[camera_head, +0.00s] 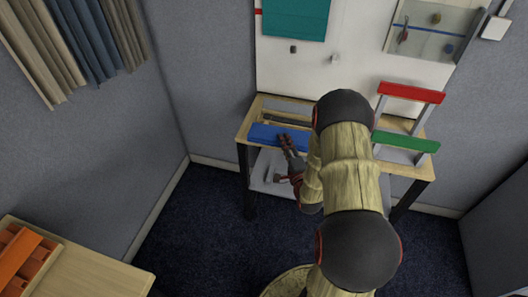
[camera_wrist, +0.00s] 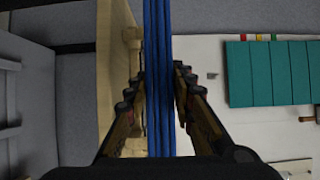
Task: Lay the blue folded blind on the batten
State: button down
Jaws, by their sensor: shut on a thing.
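The blue folded blind (camera_head: 268,133) is a long flat bundle at the left front of the wooden table. In the wrist view the blind (camera_wrist: 158,35) runs as a layered blue strip between my fingers. My gripper (camera_head: 287,143) is shut on it, with one finger on each side (camera_wrist: 160,82). I cannot tell whether the blind touches the table or hangs just above it. A narrow dark bar (camera_head: 286,118) lies behind it along the table's back; I cannot tell for sure that this is the batten. My arm hides the middle of the table.
A red-topped stand (camera_head: 410,92) and a green-topped stand (camera_head: 405,141) stand at the table's right. A white board (camera_head: 345,75) with a teal panel (camera_head: 296,18) rises behind. An orange rack (camera_head: 22,258) sits on a wooden surface at lower left. Open floor lies left of the table.

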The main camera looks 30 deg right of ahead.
jog(key=shift+s+d+r, duration=0.15)
jog(key=shift+d+r, duration=0.1)
jog(key=shift+d, duration=0.15)
jog(key=shift+w+d+b, duration=0.65)
jog(key=shift+w+d, duration=0.75)
jog(key=shift+d, duration=0.25)
jog(key=shift+w+d+b, duration=0.6)
jog(key=shift+w+d, duration=0.85)
jog(key=shift+d, duration=0.15)
jog(key=shift+w+d+b, duration=0.65)
jog(key=shift+w+d, duration=0.75)
jog(key=shift+d, duration=0.25)
jog(key=shift+f+b, duration=1.15)
jog(key=shift+f, duration=0.25)
jog(key=c, duration=1.5)
grip_release()
jog(key=shift+o, duration=0.4)
jog(key=shift+s+f, duration=0.1)
